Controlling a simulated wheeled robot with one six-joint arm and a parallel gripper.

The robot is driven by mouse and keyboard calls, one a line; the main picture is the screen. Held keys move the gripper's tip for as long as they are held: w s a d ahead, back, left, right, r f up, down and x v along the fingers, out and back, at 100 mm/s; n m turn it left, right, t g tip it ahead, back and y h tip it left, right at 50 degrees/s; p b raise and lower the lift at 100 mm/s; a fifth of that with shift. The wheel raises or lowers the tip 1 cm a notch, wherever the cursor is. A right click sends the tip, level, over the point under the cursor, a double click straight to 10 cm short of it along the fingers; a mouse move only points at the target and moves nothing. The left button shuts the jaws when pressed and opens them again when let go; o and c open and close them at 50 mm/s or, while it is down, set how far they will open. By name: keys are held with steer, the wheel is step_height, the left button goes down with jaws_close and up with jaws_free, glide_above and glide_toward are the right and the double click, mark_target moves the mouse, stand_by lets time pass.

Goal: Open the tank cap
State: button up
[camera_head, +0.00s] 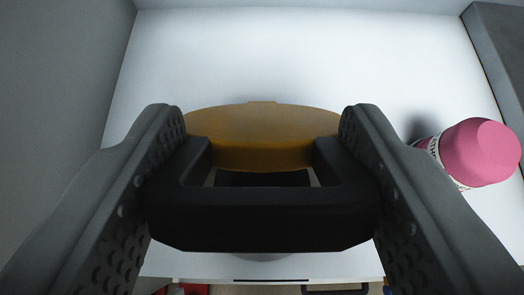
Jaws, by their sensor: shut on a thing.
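An orange-yellow tank cap (262,130) is in the middle of the head camera view, with a black handle-like frame (262,218) in front of it. My gripper (262,135) has one finger on each side, and the pads touch the left and right sides of the black frame and reach the cap's edges. The gripper is shut on this piece. The underside of the cap and whatever is below it are mostly hidden by the black frame.
A bottle with a pink top (480,152) and a white label stands at the right on a white surface (290,55). A grey wall (60,90) rises at the left, and a dark grey block (500,50) is at the upper right. Red and yellow items show at the bottom edge.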

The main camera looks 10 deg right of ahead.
steer(key=shift+w+d+r, duration=0.1)
steer(key=shift+w+r, duration=0.15)
steer(key=shift+w, duration=0.3)
steer(key=shift+w+d+r, duration=0.1)
steer(key=shift+w+r, duration=0.1)
steer(key=shift+w, duration=0.35)
steer(key=o, duration=1.4)
steer(key=shift+w, duration=0.1)
steer(key=v, duration=1.7)
steer(key=shift+a+r, duration=0.1)
steer(key=shift+r, duration=0.1)
